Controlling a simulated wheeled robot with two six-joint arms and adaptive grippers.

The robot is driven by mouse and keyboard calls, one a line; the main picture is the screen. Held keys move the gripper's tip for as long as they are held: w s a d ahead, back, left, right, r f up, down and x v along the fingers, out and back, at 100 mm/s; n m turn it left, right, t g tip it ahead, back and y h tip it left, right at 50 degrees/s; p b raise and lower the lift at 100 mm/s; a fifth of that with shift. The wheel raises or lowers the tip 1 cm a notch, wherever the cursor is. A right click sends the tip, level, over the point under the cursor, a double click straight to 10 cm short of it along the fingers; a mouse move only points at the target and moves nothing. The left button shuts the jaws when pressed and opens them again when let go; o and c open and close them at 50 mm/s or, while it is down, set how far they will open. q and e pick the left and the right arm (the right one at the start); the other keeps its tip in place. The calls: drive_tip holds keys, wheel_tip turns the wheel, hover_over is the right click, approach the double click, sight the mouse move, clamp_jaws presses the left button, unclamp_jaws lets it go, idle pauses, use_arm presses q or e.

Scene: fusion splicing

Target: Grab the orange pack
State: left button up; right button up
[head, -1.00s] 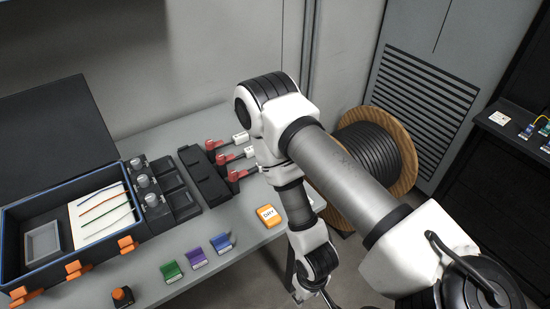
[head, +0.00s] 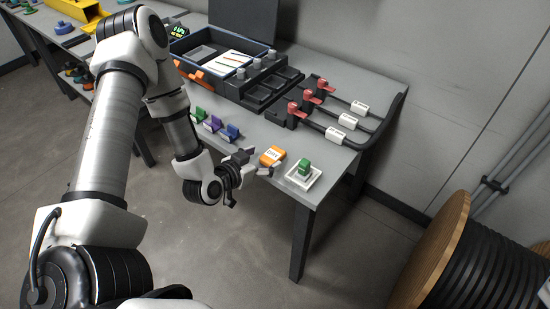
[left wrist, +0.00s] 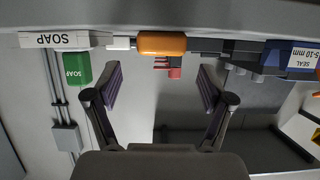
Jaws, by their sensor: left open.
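The orange pack (head: 272,156) lies on the front edge of the grey table, with a white label showing in the head view. My left gripper (head: 258,165) is open and empty just in front of it, near the table edge. In the left wrist view the orange pack (left wrist: 162,43) is beyond the fingertips, roughly centred between the two spread fingers (left wrist: 158,90). There is a gap between the fingers and the pack. My right gripper is not in view.
A green soap block (head: 304,167) on a white tray (head: 316,181) stands right of the pack. Purple (head: 213,123) and blue (head: 231,132) holders stand to its left. Red-handled clamps (head: 303,97) with cables are behind. A cable spool (head: 440,255) stands at the lower right.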

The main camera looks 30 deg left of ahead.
sight(273, 154)
use_arm(q)
drive_tip(key=x, duration=0.4)
drive_tip(key=shift+w+f, duration=0.2)
drive_tip(key=shift+f, duration=0.15)
drive_tip(key=shift+w+d+f, duration=0.1)
drive_tip(key=shift+w, duration=0.25)
drive_tip(key=c, duration=1.1)
drive_tip(key=shift+c, duration=0.2)
